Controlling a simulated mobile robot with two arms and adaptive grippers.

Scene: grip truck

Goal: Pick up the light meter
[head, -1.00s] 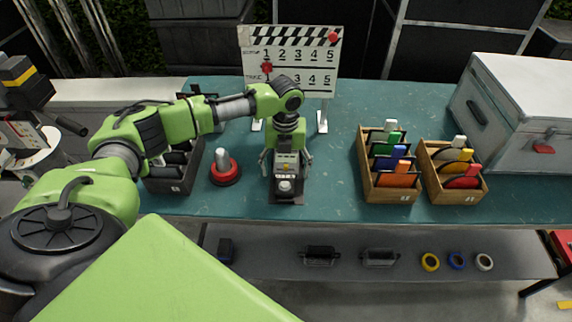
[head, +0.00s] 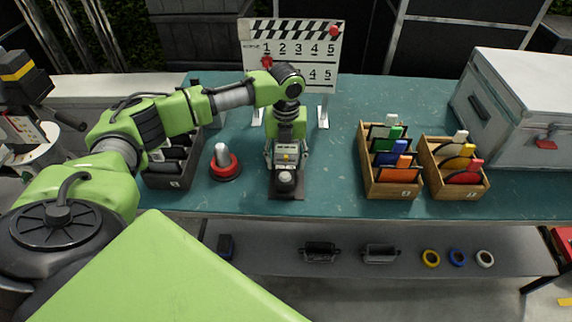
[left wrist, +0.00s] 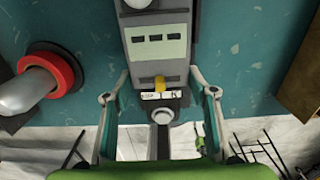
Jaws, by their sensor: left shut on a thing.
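The light meter (head: 286,158) is a grey box with a display, a yellow button and a rounded dome at its front end. It is at a dark pad (head: 286,195) on the teal table; whether it touches the pad cannot be told. My left gripper (head: 286,161) points down from above, its fingers shut on the meter's two sides. In the left wrist view the meter (left wrist: 158,60) runs up the middle between the fingertips of the left gripper (left wrist: 160,94). My right gripper is not in view.
A red-based cone (head: 224,168) stands just left of the meter. A dark divided bin (head: 168,184) is further left. A clapperboard (head: 298,60) stands behind. Two wooden boxes (head: 390,190) of coloured items and a grey case (head: 520,110) are right. Table between meter and boxes is clear.

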